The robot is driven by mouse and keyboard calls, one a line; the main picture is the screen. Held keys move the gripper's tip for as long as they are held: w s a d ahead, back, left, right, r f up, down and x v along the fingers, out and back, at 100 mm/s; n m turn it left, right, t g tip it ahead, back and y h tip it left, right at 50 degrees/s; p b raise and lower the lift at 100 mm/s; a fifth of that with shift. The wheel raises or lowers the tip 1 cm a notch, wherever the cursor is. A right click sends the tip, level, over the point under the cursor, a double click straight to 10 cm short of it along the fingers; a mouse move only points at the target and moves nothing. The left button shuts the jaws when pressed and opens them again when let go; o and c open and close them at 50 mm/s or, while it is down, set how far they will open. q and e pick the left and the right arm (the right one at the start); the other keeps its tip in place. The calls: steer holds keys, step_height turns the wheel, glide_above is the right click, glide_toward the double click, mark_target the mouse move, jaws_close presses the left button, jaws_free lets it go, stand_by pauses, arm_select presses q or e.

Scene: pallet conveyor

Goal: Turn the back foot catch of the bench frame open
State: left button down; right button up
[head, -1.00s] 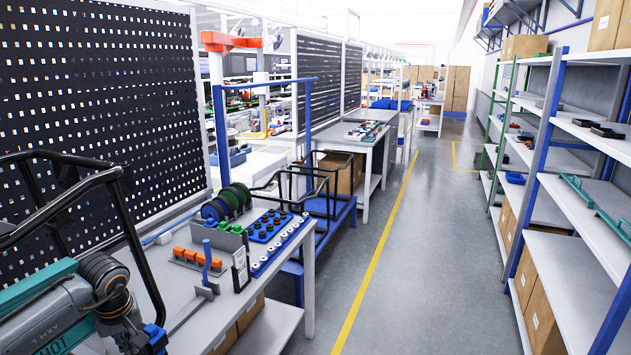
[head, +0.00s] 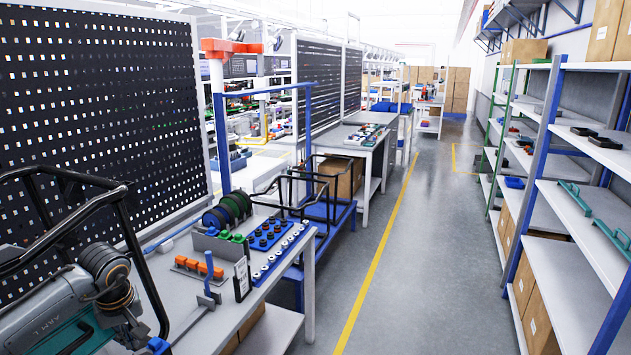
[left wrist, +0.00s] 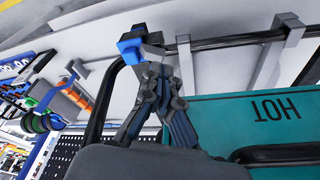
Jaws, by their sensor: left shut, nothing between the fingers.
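The back foot catch (left wrist: 130,45) is a small blue piece by a grey foot clamp on a black tube, at the upper middle of the left wrist view. It also shows at the bottom of the head view (head: 157,345). I cannot tell how far it is turned. My left gripper (left wrist: 152,68) is shut and empty, its fingertips right beside the catch; whether they touch it is unclear. In the head view the gripper (head: 140,341) is mostly hidden below my arm. The bench frame (head: 62,175) is black bent tube. My right gripper is not in view.
A second grey clamp (left wrist: 270,58) stands along the tube. On the bench, a blue-handled upright (head: 209,266), orange blocks (head: 198,268) and dark spools (head: 228,209) stand farther back. The aisle on the right is clear.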

mark_target(142, 353)
arm_select(q)
steer(key=shift+w+d+f+b, duration=0.15)
steer(key=shift+d+f+b, duration=0.2)
steer(key=shift+f, duration=0.7)
steer(key=shift+w+d+f+b, duration=0.25)
steer(key=shift+f+b, duration=0.2)
steer(key=shift+f, duration=0.6)
steer(key=shift+w+d+f+b, duration=0.1)
steer(key=shift+d+f+b, duration=0.25)
steer(key=shift+f, duration=0.7)
steer(key=shift+w+a+b, duration=0.25)
steer(key=shift+a+b, duration=0.1)
steer(key=shift+a, duration=0.2)
steer(key=shift+s+a, duration=0.15)
steer(key=shift+s+a+b, duration=0.3)
steer(key=shift+a+b, duration=0.05)
steer(key=shift+b, duration=0.15)
steer(key=shift+a, duration=0.15)
steer(key=shift+s, duration=0.15)
